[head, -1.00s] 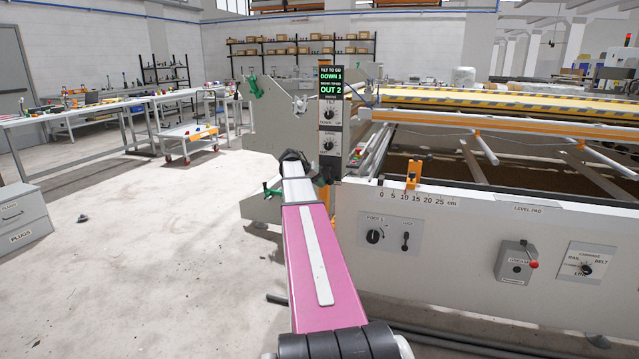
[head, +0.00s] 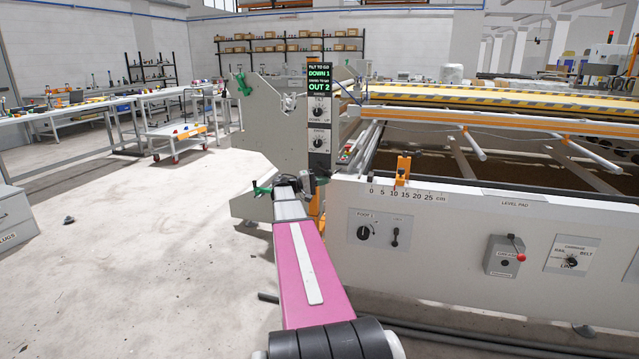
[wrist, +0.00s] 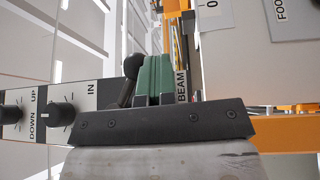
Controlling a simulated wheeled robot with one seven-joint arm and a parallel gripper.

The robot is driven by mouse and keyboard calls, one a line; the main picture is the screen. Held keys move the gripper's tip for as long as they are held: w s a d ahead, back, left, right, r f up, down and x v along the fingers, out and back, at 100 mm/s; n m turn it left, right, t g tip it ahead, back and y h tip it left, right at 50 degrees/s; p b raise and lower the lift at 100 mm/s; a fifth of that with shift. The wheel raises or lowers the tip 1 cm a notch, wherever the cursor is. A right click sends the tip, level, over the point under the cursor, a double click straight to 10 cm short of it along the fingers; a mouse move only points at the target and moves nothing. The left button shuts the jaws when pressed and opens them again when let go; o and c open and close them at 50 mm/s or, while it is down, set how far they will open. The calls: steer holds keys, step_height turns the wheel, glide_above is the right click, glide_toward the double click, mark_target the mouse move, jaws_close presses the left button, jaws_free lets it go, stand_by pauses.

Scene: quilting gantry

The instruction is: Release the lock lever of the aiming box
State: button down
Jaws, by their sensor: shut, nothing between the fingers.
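The box with the green-lettered display (head: 318,80) stands at the near corner of the gantry. It has a tilt knob (head: 317,112) and a second knob (head: 317,143) below. My gripper (head: 308,183) is just below this panel, its fingers hard to make out. In the wrist view, my gripper (wrist: 150,116) is shut and empty, its dark edge across the middle.
The white gantry side panel (head: 455,225) is close on the right, with an orange pointer (head: 402,171) over a scale and a grey box with a red-knobbed lever (head: 505,256). A green handle (head: 262,190) sticks out left of my gripper.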

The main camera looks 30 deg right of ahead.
steer(key=shift+s+d+r+n+h, duration=0.6)
steer(key=shift+s+r+h, duration=0.1)
steer(key=shift+r+h, duration=0.15)
stand_by(0.6)
steer(key=w+a+f, duration=0.2)
steer(key=a+f, duration=0.5)
steer(key=a, duration=0.2)
steer(key=shift+f, duration=0.15)
steer(key=shift+a, duration=0.1)
stand_by(0.4)
